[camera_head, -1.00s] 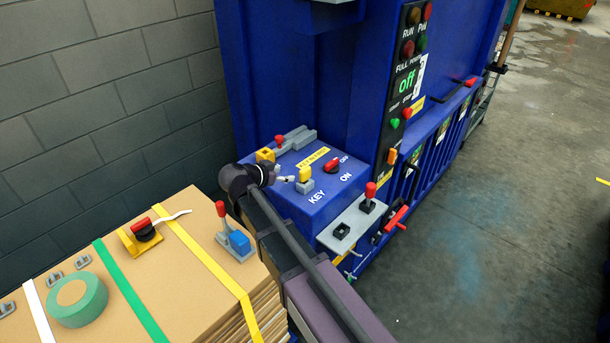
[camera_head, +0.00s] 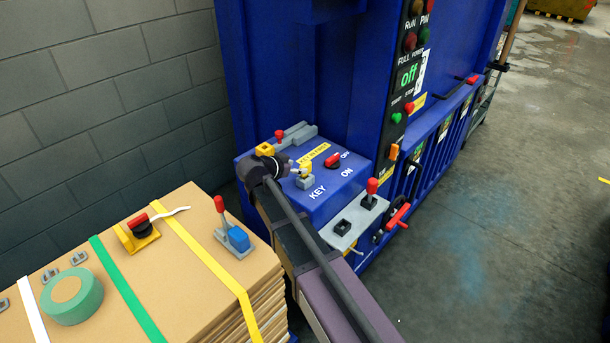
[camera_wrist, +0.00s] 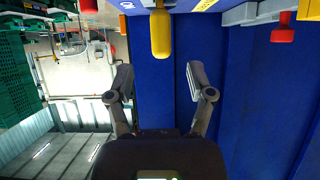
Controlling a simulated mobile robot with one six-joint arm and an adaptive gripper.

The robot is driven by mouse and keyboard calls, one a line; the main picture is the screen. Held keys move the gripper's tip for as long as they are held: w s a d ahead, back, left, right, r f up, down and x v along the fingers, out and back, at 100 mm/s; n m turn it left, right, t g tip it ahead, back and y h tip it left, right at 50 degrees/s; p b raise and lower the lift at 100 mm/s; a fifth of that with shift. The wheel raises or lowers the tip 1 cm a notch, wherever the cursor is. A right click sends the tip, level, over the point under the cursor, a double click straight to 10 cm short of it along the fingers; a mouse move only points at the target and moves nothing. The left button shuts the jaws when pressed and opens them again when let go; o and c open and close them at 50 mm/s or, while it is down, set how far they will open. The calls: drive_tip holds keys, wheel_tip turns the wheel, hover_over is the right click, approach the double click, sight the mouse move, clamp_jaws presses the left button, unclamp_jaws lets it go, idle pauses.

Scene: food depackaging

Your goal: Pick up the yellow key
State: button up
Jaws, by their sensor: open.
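The yellow key (camera_head: 305,169) stands in a small grey holder (camera_head: 304,183) on top of the blue control box, just above the word KEY. In the wrist view the yellow key (camera_wrist: 161,34) hangs at the top centre, lined up with the gap between my fingers. My gripper (camera_head: 294,166) is beside the key on its left and covers part of it in the head view. In the wrist view my gripper (camera_wrist: 160,76) is open and empty, its fingers spread to either side. The key lies beyond the fingertips; I cannot tell how far.
A red ON/OFF switch (camera_head: 333,160) sits right of the key. A grey latch with a yellow block (camera_head: 265,149) is behind my gripper. A red-handled lever (camera_head: 371,190) stands in front. The cardboard stack (camera_head: 120,285) on the left carries green tape (camera_head: 86,300).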

sight(309, 166)
drive_tip(key=shift+x, duration=1.05)
drive_tip(key=shift+w+d+b, duration=0.1)
drive_tip(key=shift+w+b, duration=0.05)
drive_tip(key=shift+b, duration=0.2)
drive_tip(key=b+x, duration=0.1)
drive_tip(key=x, duration=0.2)
drive_tip(key=shift+w+f+b, duration=0.2)
drive_tip(key=shift+b, duration=0.15)
drive_tip(key=shift+b+x, duration=0.3)
drive_tip(key=shift+x, duration=0.45)
drive_tip(key=shift+r, duration=0.1)
clamp_jaws()
